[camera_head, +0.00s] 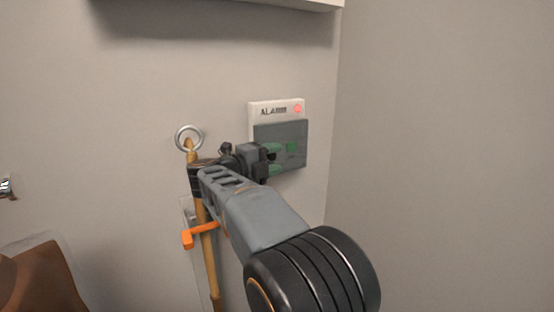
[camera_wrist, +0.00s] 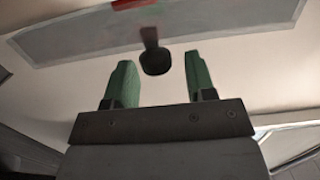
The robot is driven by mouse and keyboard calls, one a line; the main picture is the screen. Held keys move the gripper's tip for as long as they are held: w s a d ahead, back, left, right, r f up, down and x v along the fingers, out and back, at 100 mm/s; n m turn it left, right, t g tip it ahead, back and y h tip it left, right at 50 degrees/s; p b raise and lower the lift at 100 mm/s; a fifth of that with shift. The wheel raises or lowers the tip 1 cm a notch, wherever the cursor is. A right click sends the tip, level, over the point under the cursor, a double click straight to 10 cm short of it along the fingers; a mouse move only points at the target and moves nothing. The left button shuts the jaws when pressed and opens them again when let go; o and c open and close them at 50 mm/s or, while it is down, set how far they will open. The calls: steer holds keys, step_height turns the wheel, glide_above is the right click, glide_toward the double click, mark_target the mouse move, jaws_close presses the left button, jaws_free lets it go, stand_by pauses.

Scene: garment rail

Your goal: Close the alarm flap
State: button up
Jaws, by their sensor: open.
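The alarm box (camera_head: 277,108) is on the wall in the head view, with a white top strip, dark lettering and a red light. Below the strip is a dark grey panel (camera_head: 294,131) with a green patch, which looks like the flap. I cannot tell how far it stands open. My gripper (camera_head: 271,161) is in front of the panel's lower left part and hides some of it. In the wrist view, its green fingers (camera_wrist: 160,82) are apart with nothing between their tips. A dark rounded knob on a short stem (camera_wrist: 154,60) shows beyond them.
A wooden pole (camera_head: 208,262) with a metal ring (camera_head: 188,138) stands left of the alarm box, close to my arm. An orange lever (camera_head: 188,239) is beside it. A wall corner is close on the right. A brown item (camera_head: 42,277) is at lower left.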

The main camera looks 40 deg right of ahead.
steer(key=a+b, duration=0.1)
steer(key=a, duration=0.5)
steer(key=shift+w+a+b, duration=0.2)
steer(key=shift+a+b, duration=0.1)
steer(key=shift+b, duration=0.05)
steer(key=shift+s, duration=0.1)
